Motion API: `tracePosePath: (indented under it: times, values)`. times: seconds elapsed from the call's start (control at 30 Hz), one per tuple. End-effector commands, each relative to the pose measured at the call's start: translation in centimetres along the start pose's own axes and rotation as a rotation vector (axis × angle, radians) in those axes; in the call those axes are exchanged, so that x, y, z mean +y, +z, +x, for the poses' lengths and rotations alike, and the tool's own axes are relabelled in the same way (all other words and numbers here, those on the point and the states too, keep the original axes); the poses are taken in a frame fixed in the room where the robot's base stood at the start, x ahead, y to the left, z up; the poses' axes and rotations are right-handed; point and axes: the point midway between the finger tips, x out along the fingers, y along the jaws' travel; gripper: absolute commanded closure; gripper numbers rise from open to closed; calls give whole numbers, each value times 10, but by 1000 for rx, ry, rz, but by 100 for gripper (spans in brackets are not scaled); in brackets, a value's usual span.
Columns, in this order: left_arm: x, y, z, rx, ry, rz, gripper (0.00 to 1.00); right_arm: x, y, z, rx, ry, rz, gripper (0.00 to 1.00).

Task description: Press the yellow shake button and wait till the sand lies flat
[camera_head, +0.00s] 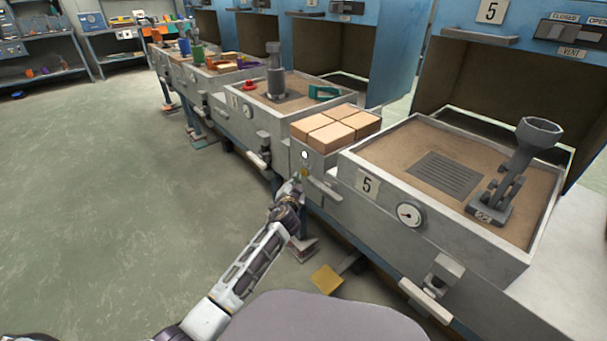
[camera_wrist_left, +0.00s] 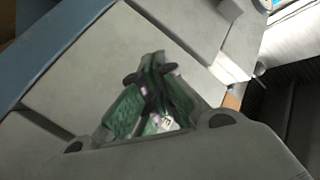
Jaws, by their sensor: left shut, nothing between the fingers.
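The number 5 sand box (camera_head: 360,162) is at the right, and the sand (camera_head: 405,147) in it looks mostly level around a slotted grey plate (camera_head: 447,175). A small yellow spot (camera_head: 305,172), perhaps the shake button, shows on the box's front left panel, below a round white lamp or knob (camera_head: 304,155). My left gripper (camera_head: 298,183) is right beside the yellow spot; I cannot tell if it touches. Its fingers are shut and empty, also in the left wrist view (camera_wrist_left: 152,66), where no yellow button shows. My right gripper is out of view.
Tan blocks (camera_head: 336,128) lie on the ledge left of the box. A grey funnel stand (camera_head: 510,170) stands in the sand. A gauge (camera_head: 409,214) and a lever (camera_head: 436,275) are on the front. A yellow pedal (camera_head: 327,279) is below. Open floor lies left.

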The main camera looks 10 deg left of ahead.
Motion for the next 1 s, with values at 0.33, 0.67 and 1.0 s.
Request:
tracePosePath:
  times: [0.33, 0.67, 1.0]
  values:
    - [-9, 9, -12, -1, 0, 0, 100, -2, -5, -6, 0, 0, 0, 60]
    - [-19, 19, -26, -1, 0, 0, 100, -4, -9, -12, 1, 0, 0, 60]
    - [-26, 25, -35, 0, 0, 0, 100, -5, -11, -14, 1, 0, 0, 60]
